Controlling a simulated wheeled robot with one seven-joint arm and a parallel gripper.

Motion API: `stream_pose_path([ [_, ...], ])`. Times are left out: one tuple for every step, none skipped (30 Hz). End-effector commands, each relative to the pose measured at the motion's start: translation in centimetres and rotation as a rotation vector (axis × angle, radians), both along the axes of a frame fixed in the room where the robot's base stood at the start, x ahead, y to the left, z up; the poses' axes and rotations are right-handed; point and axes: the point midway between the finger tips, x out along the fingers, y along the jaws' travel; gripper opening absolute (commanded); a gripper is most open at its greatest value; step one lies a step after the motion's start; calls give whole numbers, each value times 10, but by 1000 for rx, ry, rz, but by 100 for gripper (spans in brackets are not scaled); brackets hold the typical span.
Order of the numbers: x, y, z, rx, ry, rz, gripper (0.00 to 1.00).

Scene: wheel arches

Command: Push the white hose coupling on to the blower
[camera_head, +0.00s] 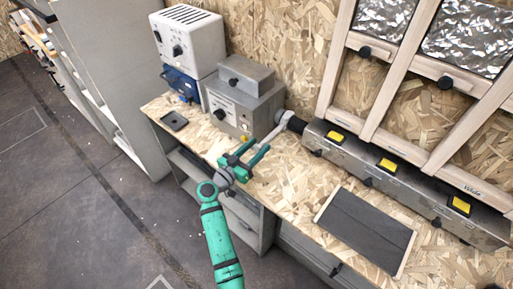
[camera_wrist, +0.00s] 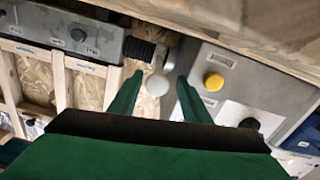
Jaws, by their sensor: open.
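The white hose coupling (camera_head: 272,136) sits at the end of a short black ribbed hose (camera_head: 291,122), just beyond my gripper (camera_head: 259,147). In the wrist view the coupling (camera_wrist: 158,84) shows its rounded white end between and beyond my fingertips (camera_wrist: 155,82), with the black ribbed hose (camera_wrist: 139,49) behind it. My gripper is open and empty, with one finger to each side of the coupling in that view. I cannot tell how deep the coupling lies relative to the fingertips. No part is clearly recognisable as the blower; the grey metal box (camera_head: 236,104) may be it.
A long metal panel (camera_head: 355,155) with yellow switches runs along the wall at right. A dark mat (camera_head: 367,232) and a small black tray (camera_head: 174,121) lie on the wooden bench (camera_head: 290,185). A white box (camera_head: 187,38) stands at back left. The bench between mat and gripper is clear.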

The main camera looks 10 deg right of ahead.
Motion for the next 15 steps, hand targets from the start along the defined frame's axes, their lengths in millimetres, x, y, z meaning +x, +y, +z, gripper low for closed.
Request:
stream_pose_path([
  [0, 1, 0, 0, 0, 2, 45],
  [0, 1, 0, 0, 0, 2, 45],
  [0, 1, 0, 0, 0, 2, 45],
  [-1, 2, 0, 0, 0, 2, 45],
  [-2, 3, 0, 0, 0, 2, 45],
  [-3, 5, 0, -1, 0, 3, 45],
  [-5, 7, 0, -1, 0, 3, 45],
  [-8, 9, 0, -1, 0, 4, 45],
  [-11, 13, 0, 0, 0, 3, 45],
  [-15, 17, 0, -1, 0, 4, 45],
  [-18, 20, 0, -1, 1, 5, 45],
  [-24, 26, -1, 0, 1, 5, 45],
  [-28, 30, -1, 0, 1, 4, 45],
  [-32, 34, -1, 0, 1, 4, 45],
  [-38, 39, -1, 0, 0, 4, 45],
])
